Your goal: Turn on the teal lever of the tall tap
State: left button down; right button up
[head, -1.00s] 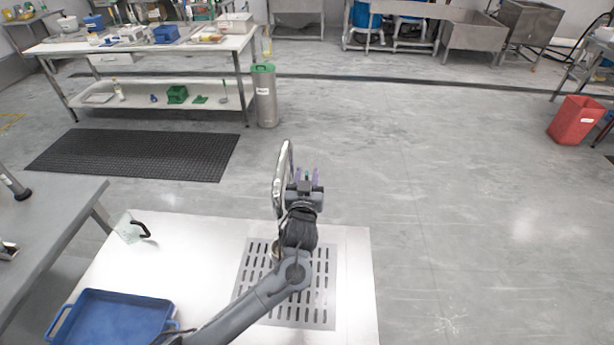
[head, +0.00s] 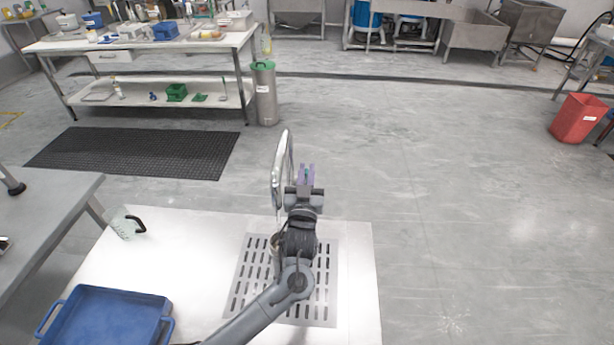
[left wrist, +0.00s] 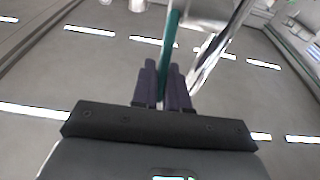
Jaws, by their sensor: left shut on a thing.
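The tall tap (head: 278,185) is a chrome arched pipe rising above the slotted drain plate. In the left wrist view its shiny pipe (left wrist: 218,45) runs diagonally on the right. The teal lever (left wrist: 169,42) shows there as a thin upright bar. My left gripper (head: 306,172), with purple fingers, is just right of the tap's pipe in the head view. Its fingers (left wrist: 165,82) are shut on the teal lever, whose lower part is between them. In the head view the lever is mostly hidden by the fingers. My right gripper is not in view.
The drain plate (head: 322,300) lies in the white counter (head: 190,245) under my left arm. A blue tray (head: 108,318) and a clear jug with a dark handle (head: 122,222) are on the left. Open floor lies to the right of the counter.

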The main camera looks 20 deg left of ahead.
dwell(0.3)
pick_arm(q)
jog(key=c, duration=1.2)
grip_release()
jog(key=shift+s+f, duration=0.1)
jog(key=shift+s, duration=0.1)
jog(key=shift+s+d, duration=0.1)
jog(key=shift+s, duration=0.15)
jog(key=p+v, duration=0.2)
jog(key=v, duration=0.8)
jog(key=shift+f, duration=0.2)
jog(key=shift+c, duration=0.5)
